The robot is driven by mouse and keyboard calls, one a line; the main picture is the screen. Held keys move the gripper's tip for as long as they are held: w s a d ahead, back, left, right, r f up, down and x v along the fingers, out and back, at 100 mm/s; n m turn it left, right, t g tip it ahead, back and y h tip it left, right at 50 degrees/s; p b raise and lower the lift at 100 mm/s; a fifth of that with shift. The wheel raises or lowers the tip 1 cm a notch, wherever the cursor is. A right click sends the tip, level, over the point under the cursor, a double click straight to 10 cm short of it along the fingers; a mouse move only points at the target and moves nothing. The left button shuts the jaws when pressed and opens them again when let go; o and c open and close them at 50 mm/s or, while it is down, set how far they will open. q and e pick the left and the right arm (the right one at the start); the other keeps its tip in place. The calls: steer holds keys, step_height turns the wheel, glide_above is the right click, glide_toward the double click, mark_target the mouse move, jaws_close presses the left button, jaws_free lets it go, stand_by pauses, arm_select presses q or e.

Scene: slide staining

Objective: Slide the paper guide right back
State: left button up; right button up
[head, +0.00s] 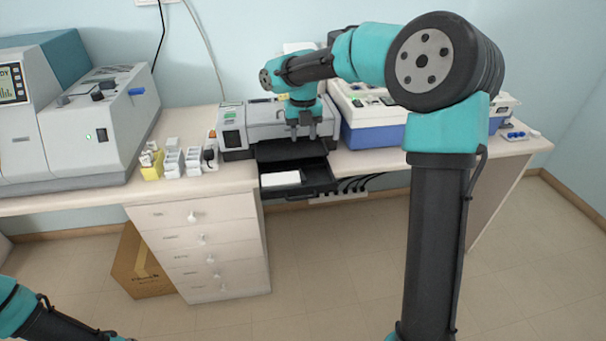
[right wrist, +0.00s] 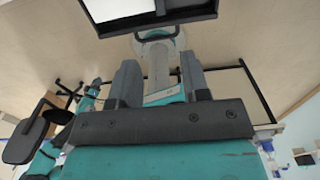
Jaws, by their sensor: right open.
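A grey printer (head: 233,128) stands on the desk, with its dark paper tray (head: 318,176) pulled out at the front. White paper (head: 280,178) lies in the left part of the tray. In the right wrist view the tray's dark rim (right wrist: 202,17) and the paper (right wrist: 115,9) show at the top edge. A dark strip (right wrist: 160,7) beside the paper may be the paper guide; I cannot be sure. My right gripper (head: 305,133) points down at the printer's front, above the tray. Its fingers (right wrist: 158,76) are apart with nothing between them. My left gripper is out of view.
A blue-and-white device (head: 368,133) stands right of the printer. Small white bottles and a yellow holder (head: 152,169) stand left of it, beside a large grey instrument (head: 98,140). Drawers (head: 205,245) and a cardboard box (head: 140,265) are below. The floor in front is clear.

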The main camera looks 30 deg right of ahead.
mark_target(303, 177)
step_height(303, 177, down, 15)
stand_by(0.5)
steer(key=shift+c, duration=0.3)
jaws_close()
